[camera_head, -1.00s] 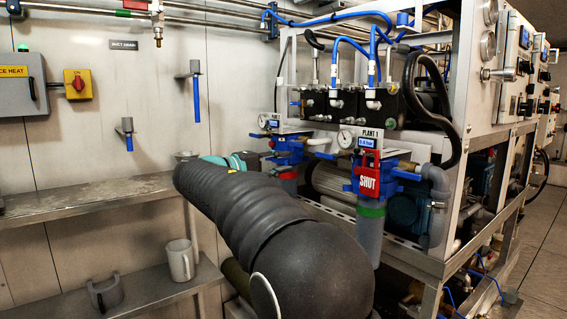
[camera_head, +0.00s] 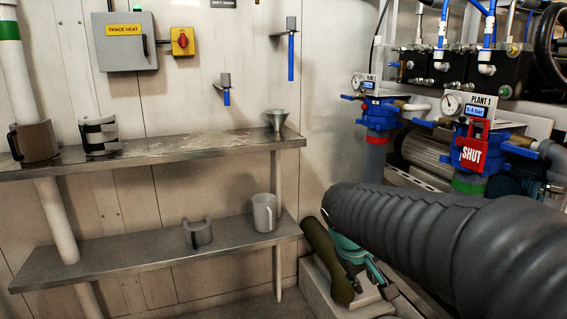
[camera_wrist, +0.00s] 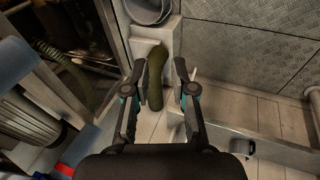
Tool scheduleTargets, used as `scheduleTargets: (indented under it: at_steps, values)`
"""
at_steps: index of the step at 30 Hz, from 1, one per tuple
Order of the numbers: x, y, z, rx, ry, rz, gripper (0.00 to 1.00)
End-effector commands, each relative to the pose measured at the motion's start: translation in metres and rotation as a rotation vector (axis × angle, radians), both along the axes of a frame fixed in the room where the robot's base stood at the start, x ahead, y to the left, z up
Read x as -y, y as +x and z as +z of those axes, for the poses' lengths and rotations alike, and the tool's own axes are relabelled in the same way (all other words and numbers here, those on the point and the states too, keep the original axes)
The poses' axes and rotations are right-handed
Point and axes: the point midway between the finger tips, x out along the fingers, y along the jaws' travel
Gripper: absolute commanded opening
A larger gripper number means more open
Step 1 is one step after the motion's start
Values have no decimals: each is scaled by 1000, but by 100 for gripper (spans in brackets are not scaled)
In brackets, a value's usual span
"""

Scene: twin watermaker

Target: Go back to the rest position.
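My gripper (camera_wrist: 159,66) shows in the wrist view with its two dark, teal-jointed fingers spread apart. Nothing is held between them. An olive-green, rounded long object (camera_wrist: 155,78) shows in the gap, beyond the fingertips and apart from both fingers. In the head view my black, ribbed arm comes in from the right. Teal parts of my gripper (camera_head: 352,250) show low beside the olive object (camera_head: 322,250), above a pale plinth.
The upper shelf (camera_head: 195,147) holds a brown cuff, a striped cuff and a funnel (camera_head: 277,122). The lower shelf (camera_head: 130,250) holds a grey half-cuff (camera_head: 198,234) and a mug (camera_head: 264,212). Blue filter housings, one with a red SHUT tag (camera_head: 472,150), stand right, close behind my arm.

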Motion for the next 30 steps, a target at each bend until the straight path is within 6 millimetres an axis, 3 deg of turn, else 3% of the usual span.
scheduleTargets:
  at_steps: [1, 6, 12, 15, 22, 30]
  values:
    - [-2, -21, -4, 10, 59, -25, 25]
    - [-13, -80, -19, 47, 244, -112, 25]
    - [-19, -136, -29, 110, 396, -205, 25]
    - [-17, -156, -28, 147, 425, -232, 25]
    - [-8, -168, -10, 241, 433, -249, 25]
    - [-5, -169, -8, 249, 432, -258, 25]
